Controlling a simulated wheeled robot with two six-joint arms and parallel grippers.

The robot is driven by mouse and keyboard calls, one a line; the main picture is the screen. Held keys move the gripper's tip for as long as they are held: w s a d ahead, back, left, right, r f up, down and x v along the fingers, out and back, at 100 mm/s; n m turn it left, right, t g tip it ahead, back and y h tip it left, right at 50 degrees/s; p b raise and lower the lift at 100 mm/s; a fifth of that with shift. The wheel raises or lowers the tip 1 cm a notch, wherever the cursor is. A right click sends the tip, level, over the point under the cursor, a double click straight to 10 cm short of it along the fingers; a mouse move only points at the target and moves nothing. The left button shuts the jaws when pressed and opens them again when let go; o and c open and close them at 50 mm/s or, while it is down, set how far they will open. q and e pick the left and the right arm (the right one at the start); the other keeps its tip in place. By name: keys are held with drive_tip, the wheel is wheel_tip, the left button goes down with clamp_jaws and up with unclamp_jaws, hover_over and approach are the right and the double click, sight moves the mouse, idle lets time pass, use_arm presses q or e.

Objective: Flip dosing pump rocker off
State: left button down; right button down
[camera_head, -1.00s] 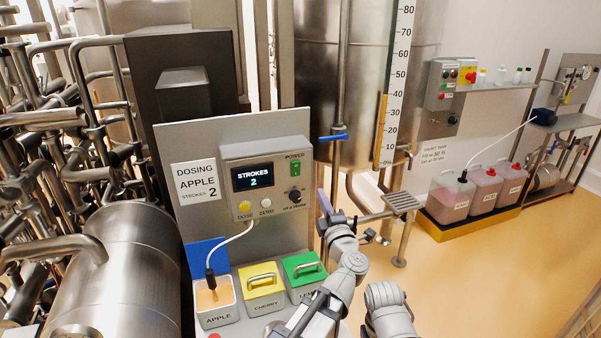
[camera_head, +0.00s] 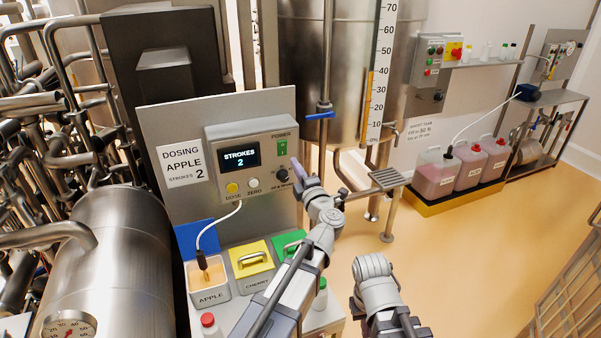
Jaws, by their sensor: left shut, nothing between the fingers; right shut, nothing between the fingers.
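The dosing pump box (camera_head: 218,152) is fixed to a grey panel. Its green rocker (camera_head: 282,147) sits under the word POWER at the upper right of the box. The lit display (camera_head: 240,158) reads STROKES 2. My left gripper (camera_head: 296,167) is shut and empty, close to the box's right side. Its tip is just below and right of the rocker in the picture. I cannot tell whether it touches the box. The rocker is not covered. Of my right arm, only grey links show at the lower middle, and its fingers cannot be made out.
A black knob (camera_head: 282,175), a yellow button (camera_head: 232,188) and a white button (camera_head: 253,183) are on the box. The apple (camera_head: 210,297), cherry (camera_head: 257,278) and green-lidded containers stand below. A drain grate (camera_head: 390,179) and tank (camera_head: 345,60) are to the right.

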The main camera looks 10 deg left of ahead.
sight(283, 144)
use_arm(q)
drive_tip(key=x, duration=0.7)
drive_tip(key=shift+w+a+r+p, duration=0.1)
drive_tip(key=shift+w+a+p, duration=0.1)
drive_tip(key=shift+w+p, duration=0.15)
drive_tip(key=shift+w+a+r, duration=0.1)
drive_tip(key=shift+r, duration=0.05)
